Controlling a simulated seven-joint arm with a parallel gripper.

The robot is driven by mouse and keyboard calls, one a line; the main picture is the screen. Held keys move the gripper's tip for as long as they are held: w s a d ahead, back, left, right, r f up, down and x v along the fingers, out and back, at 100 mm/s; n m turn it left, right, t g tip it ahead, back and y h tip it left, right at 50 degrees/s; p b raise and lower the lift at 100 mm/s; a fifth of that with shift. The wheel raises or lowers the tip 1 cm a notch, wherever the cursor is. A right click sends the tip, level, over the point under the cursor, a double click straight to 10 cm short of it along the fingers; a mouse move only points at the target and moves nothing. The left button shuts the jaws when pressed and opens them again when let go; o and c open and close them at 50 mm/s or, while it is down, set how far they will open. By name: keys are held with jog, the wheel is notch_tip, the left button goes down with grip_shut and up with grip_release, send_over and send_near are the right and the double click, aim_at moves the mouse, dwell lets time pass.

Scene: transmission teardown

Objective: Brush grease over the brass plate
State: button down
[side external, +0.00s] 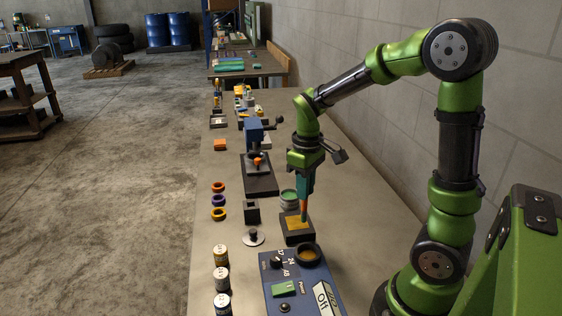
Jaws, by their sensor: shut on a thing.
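My gripper (303,181) points down over the work and is shut on a brush (303,206) with an orange-red handle. The brush's lower end is at the brass plate (294,224), a yellow plate set on a dark square block (298,238). From this view the tip appears to touch the right part of the plate, but I cannot tell for sure. A green-grey round tin (288,199) stands just behind the plate, partly hidden by my gripper and the brush. I cannot make out grease on the plate.
A blue control box (283,268) with a dark ring stands in front of the plate. To the left are several coloured rings (219,201), several small jars (221,280) and a dark square block (252,212). A blue press (255,136) stands behind. The bench's right side is clear.

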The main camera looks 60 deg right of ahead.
jog(key=shift+f, duration=0.9)
jog(key=shift+w+d+f, duration=0.55)
jog(key=shift+w+d, duration=1.85)
jog(key=shift+w, duration=0.1)
jog(key=shift+s+a, duration=1.6)
jog(key=shift+a, duration=1.15)
jog(key=shift+w+d, duration=2.1)
jog(key=shift+d, duration=0.05)
notch_tip(320, 180, up, 8)
